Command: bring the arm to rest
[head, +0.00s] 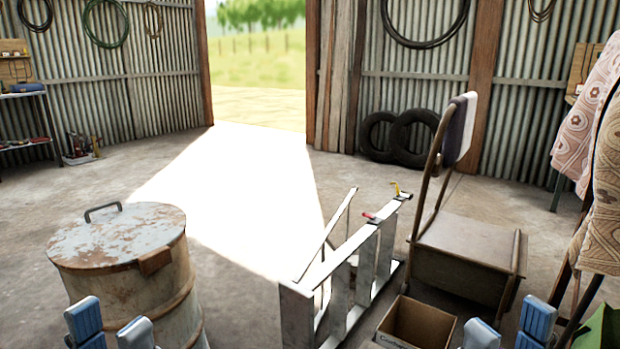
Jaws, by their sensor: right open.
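My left gripper (111,327) shows at the bottom left edge, its blue and grey fingertips apart with nothing seen between them. It appears in front of the rusty lidded drum (122,275); I cannot tell whether it touches it. My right gripper (508,332) shows at the bottom right edge, open and seemingly empty. It appears to the right of the open cardboard box (416,325) and below the wooden chair (465,265) in the picture. The lower parts of both grippers are cut off by the frame.
Patterned cloth (600,160) hangs at the right, near a green item (602,330). Tyres (405,138) lean on the back wall. The sunlit floor (235,190) toward the doorway is clear.

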